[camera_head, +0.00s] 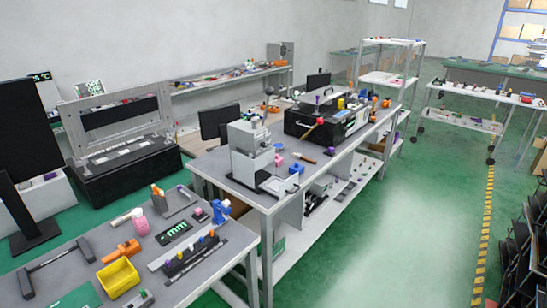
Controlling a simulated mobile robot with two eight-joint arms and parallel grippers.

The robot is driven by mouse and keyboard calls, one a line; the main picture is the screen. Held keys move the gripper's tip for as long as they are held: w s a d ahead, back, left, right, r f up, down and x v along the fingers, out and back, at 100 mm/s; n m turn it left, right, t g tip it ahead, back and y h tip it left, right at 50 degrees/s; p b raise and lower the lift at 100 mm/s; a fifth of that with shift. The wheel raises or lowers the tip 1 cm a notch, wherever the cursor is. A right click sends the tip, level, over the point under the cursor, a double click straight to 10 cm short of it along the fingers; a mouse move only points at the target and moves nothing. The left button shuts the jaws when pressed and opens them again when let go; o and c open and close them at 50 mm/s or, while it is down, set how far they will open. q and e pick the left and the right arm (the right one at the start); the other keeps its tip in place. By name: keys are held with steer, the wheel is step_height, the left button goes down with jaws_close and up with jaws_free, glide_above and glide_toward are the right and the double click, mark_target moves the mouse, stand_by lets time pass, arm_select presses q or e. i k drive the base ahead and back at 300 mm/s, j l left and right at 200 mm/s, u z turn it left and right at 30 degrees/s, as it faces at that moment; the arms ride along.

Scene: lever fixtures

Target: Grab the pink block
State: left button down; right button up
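A small pink block (279,160) lies on the grey top of the middle workbench, just right of the grey machine (250,150) and near a blue part (296,169). Other pink items are on the near table: a rounded pink piece (140,222) and a small pink piece (199,213). I cannot tell for certain which pink item is the block named. Neither of my grippers shows in this view.
The near table (215,262) holds a yellow bin (118,278), an orange part (121,251) and a rack of coloured pieces (190,258). A black monitor (28,130) stands at left. Green floor (400,220) is open at right, beside a yellow-black strip (484,225).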

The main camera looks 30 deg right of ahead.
mark_target(280, 160)
steer(key=i+l, duration=0.1)
steer(key=l, duration=0.25)
steer(key=i+l, duration=0.15)
steer(key=l, duration=0.2)
steer(key=i+l, duration=0.1)
steer(key=l, duration=0.25)
steer(key=i+l, duration=0.55)
steer(key=i+j, duration=0.15)
steer(key=i, duration=0.2)
steer(key=i+j, duration=0.2)
steer(key=i+u, duration=0.05)
steer(key=i, duration=0.05)
